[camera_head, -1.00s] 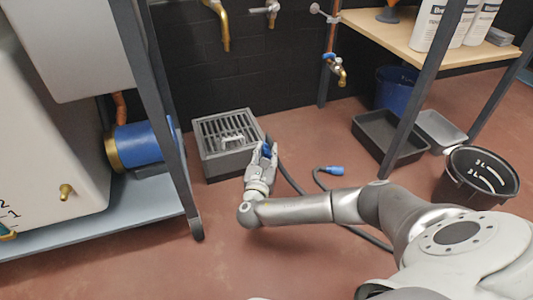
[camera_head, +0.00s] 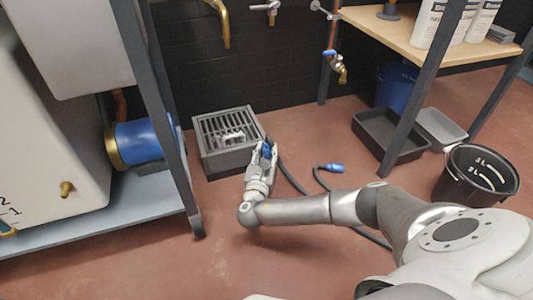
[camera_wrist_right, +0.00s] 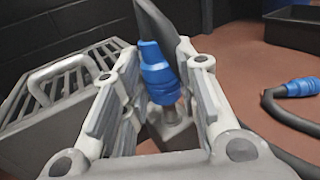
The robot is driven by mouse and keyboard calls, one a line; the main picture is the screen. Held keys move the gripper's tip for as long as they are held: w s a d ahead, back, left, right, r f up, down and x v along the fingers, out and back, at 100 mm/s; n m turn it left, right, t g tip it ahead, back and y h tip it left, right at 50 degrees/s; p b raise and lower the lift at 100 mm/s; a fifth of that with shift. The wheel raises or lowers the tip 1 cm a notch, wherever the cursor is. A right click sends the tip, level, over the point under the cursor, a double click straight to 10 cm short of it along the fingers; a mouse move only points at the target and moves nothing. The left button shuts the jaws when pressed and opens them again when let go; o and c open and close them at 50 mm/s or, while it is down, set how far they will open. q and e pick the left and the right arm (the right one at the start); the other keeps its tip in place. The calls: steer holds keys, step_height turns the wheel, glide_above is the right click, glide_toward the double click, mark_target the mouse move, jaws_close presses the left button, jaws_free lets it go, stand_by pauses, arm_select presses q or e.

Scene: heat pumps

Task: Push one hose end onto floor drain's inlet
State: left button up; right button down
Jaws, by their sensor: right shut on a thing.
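The floor drain (camera_head: 228,164) is a dark grey box with a slotted grate and a light handle on top. It also shows in the right wrist view (camera_wrist_right: 60,122). My right gripper (camera_head: 264,152) is at the drain's right side, shut on a blue hose end (camera_wrist_right: 158,76) with its dark hose rising from it. A grey stub (camera_wrist_right: 174,116) shows just under the blue end. I cannot tell whether they touch or whether the end sits over it. The other blue hose end (camera_head: 333,168) lies on the floor to the right. My left gripper is not in view.
A grey-legged stand with a blue cylinder (camera_head: 139,143) is left of the drain. Brass taps (camera_head: 339,66) hang on the back wall. Dark and grey trays (camera_head: 392,150) and a black bucket (camera_head: 474,176) stand right. Open red floor lies in front.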

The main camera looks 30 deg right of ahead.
steer(key=shift+f, duration=0.75)
stand_by(0.7)
steer(key=shift+f, duration=0.25)
steer(key=shift+f, duration=0.2)
stand_by(0.5)
steer(key=shift+f, duration=0.35)
steer(key=shift+s+d+f, duration=0.1)
steer(key=shift+f, duration=0.45)
stand_by(1.3)
steer(key=c, duration=1)
jaws_free()
steer(key=shift+c, duration=0.2)
